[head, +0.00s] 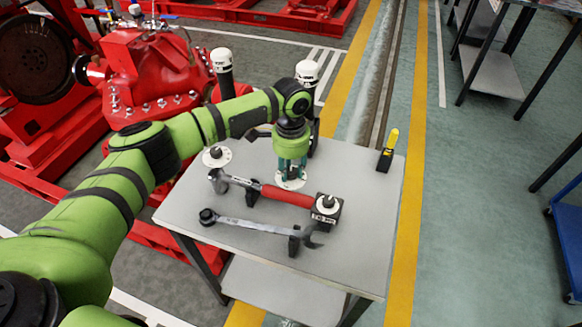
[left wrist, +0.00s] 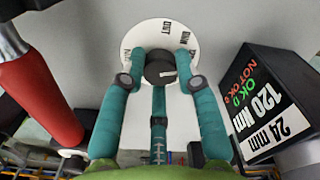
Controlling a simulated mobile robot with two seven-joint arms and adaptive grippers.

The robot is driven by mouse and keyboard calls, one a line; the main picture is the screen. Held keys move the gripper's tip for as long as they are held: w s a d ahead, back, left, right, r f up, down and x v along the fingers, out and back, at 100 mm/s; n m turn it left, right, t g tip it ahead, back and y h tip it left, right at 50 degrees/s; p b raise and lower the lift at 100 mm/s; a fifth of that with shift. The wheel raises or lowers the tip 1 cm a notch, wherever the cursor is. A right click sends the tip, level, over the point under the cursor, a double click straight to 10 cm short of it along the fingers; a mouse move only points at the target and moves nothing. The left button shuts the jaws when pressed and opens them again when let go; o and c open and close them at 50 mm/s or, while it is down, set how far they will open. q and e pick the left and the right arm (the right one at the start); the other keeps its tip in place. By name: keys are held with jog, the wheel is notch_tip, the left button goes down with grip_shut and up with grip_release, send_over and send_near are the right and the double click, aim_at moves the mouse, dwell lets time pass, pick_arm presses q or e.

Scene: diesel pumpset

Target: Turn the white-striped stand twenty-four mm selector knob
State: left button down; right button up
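A round white dial plate (head: 290,181) with a dark knob lies at the back middle of the grey table. In the left wrist view the dial (left wrist: 190,35) carries black lettering, partly covered by my fingers. Its dark round knob (left wrist: 161,68) sits between the teal fingertips. My left gripper (head: 291,172) points down over this dial. In the left wrist view the fingertips (left wrist: 162,66) sit against both sides of the knob and look closed on it. A black block (head: 327,209) stands right of the dial; its label (left wrist: 262,110) reads 24 mm and 120 Nm. My right gripper is not in view.
A second white dial (head: 217,156) lies left. A red-handled torque wrench (head: 287,195) and a grey wrench (head: 250,224) lie in front. Two white-topped dark posts (head: 221,60) (head: 307,72) stand behind. A yellow-black tool (head: 388,150) stands at right. The table's front right (head: 365,235) is clear.

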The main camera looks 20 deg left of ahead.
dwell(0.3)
pick_arm(q)
jog(key=shift+m, duration=0.3)
jog(key=shift+r+m+p, duration=0.1)
jog(key=shift+m+p, duration=0.4)
jog(key=shift+p, duration=0.25)
jog(key=shift+d+m+p, duration=0.1)
jog(key=shift+m+p, duration=0.4)
jog(key=shift+m, duration=0.3)
jog(key=m+p, duration=0.1)
jog(key=m, duration=0.1)
jog(key=shift+m, duration=0.4)
jog(key=m+p, duration=0.1)
jog(key=m, duration=0.6)
jog(key=shift+m, duration=0.3)
